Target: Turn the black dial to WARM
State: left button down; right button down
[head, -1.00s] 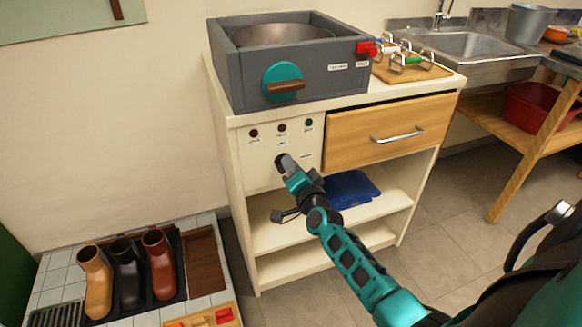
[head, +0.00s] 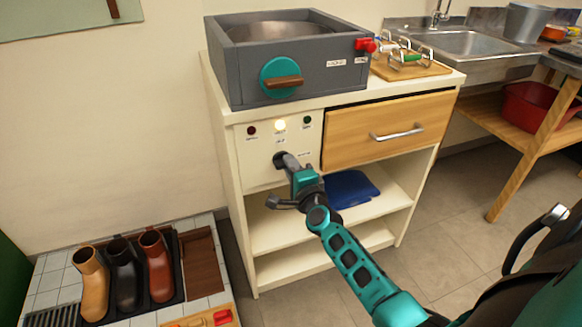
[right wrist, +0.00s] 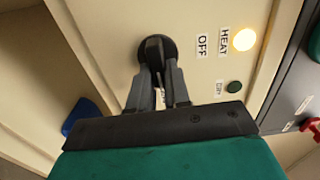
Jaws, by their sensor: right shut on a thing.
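The black dial (head: 279,160) is on the cream front panel (head: 256,165) of the cabinet; it shows close up in the right wrist view (right wrist: 157,47). My right gripper (right wrist: 158,72) has its two fingers shut on the dial's ridge, also seen in the head view (head: 287,163). Above the dial the middle lamp (head: 280,125) glows; the wrist view shows it labelled HEAT (right wrist: 243,40). An OFF label (right wrist: 202,44) lies between that lamp and the dial. A label between the fingers is mostly hidden. I cannot read WARM anywhere or tell the dial's pointing end. My left gripper is out of view.
A dark red lamp (head: 251,130) and a green lamp (head: 307,120) flank the lit one, both dark. A wooden drawer (head: 388,132) with a metal handle is beside the panel. A grey box (head: 335,80) with a teal knob (head: 281,77) stands on top. Open shelves lie below.

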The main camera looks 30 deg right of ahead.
jog(key=shift+f, duration=0.1)
dwell(0.3)
jog(key=c, duration=1.1)
grip_release()
pick_arm(q)
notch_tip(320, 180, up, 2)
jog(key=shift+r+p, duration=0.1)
jog(key=shift+p, duration=0.9)
pick_arm(e)
jog(key=v, duration=1.3)
